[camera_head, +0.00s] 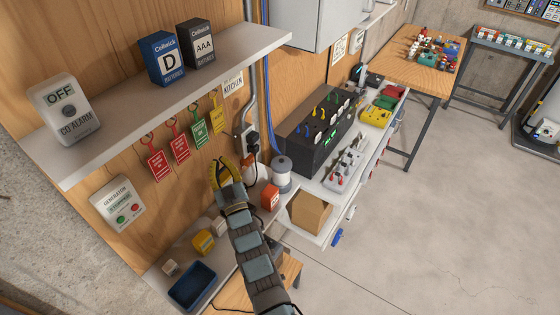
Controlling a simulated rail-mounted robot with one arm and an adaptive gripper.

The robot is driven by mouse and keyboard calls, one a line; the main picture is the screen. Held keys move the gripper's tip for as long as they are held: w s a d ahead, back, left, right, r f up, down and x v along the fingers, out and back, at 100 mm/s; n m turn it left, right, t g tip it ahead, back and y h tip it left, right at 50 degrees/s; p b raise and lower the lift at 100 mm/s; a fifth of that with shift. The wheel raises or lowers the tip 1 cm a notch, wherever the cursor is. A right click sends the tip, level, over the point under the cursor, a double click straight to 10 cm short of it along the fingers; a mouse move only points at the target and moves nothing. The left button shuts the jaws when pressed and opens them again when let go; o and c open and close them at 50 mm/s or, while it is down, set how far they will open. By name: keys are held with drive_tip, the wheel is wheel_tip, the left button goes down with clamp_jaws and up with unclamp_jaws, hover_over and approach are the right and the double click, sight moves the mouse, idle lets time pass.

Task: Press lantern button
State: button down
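A grey-and-white cylinder with a dark top (282,174), which looks like the lantern, stands on the lower shelf just right of my gripper. Its button cannot be made out at this size. My gripper (222,163) has yellow-and-black fingers and points up toward the wooden panel, left of the cylinder. The fingers look spread apart, with nothing visible between them. It appears apart from the cylinder.
An upper shelf (160,112) holds a CO alarm (64,108) and two battery boxes. Tags hang below it. An orange box (270,197), a cardboard box (310,212), a yellow item (203,242) and a blue tray (192,286) surround my arm. Open floor lies right.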

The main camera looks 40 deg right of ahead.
drive_tip(key=w+d+m+g+h+b, duration=0.2)
drive_tip(key=d+m+g, duration=0.7)
drive_tip(key=d, duration=1.9)
drive_tip(key=g+y+b, duration=0.4)
drive_tip(key=g+y, duration=0.1)
drive_tip(key=y, duration=0.3)
hover_over(281, 160)
drive_tip(key=w, duration=0.1)
drive_tip(key=shift+r+m, duration=0.1)
drive_tip(key=shift+m, duration=0.3)
wheel_tip(281, 160, down, 8)
drive_tip(key=shift+r+b, duration=0.25)
drive_tip(key=shift+b, duration=0.1)
drive_tip(key=shift+f+h+b, duration=0.3)
drive_tip(key=shift+f, duration=0.4)
